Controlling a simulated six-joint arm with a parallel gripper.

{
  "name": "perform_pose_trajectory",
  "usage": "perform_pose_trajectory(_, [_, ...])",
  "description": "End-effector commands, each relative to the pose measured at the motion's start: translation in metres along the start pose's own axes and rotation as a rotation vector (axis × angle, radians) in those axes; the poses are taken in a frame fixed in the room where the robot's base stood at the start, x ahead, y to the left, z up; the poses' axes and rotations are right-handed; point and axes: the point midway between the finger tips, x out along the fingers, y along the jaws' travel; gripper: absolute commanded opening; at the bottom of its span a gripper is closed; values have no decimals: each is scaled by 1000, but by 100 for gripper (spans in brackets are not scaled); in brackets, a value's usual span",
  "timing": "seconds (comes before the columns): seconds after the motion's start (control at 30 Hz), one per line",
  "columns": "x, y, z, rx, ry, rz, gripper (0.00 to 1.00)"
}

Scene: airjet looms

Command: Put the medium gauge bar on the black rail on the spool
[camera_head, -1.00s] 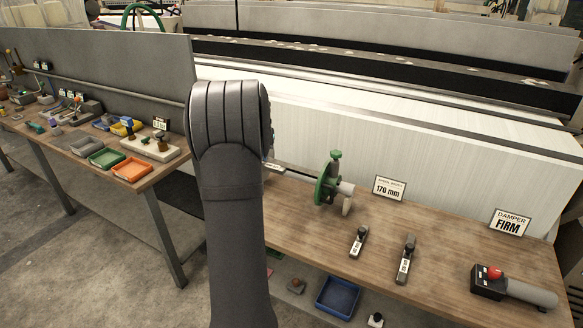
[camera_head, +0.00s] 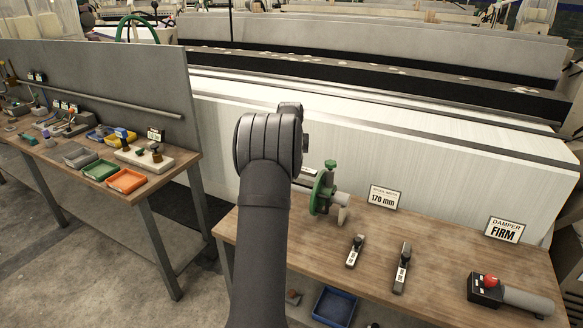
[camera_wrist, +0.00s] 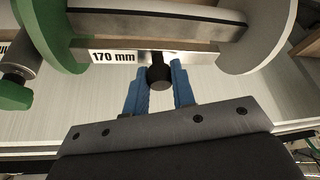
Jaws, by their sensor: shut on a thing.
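In the wrist view the gauge bar (camera_wrist: 190,54) is a pale metal strip with a "170 mm" label and a round black knob. My gripper (camera_wrist: 157,74) has blue fingers shut on that knob. The bar lies lengthwise across the gap of the spool, between the green flange (camera_wrist: 57,45) and the white flange (camera_wrist: 255,35). Its ends appear close to both flanges; contact is unclear. A dark band (camera_wrist: 150,14) runs along the spool behind the bar. In the head view the green flange (camera_head: 320,194) shows beside my arm, which hides my gripper and most of the spool.
Two other knobbed bars (camera_head: 355,252) (camera_head: 402,268) lie on the wooden table. A "170 mm" sign (camera_head: 383,198) and a "DAMPER FIRM" sign (camera_head: 504,230) stand behind them. A red-buttoned device (camera_head: 488,285) sits at the right. A blue bin (camera_head: 334,306) is below.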

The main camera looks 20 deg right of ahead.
Motion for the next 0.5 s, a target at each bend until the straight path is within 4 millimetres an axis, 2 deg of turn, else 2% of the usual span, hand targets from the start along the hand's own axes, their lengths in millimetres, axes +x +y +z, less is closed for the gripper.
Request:
perform_pose_trajectory(0.23, [29, 0, 12, 0, -1, 0, 0])
perform_pose_trajectory(0.5, [31, 0, 13, 0, 1, 0, 0])
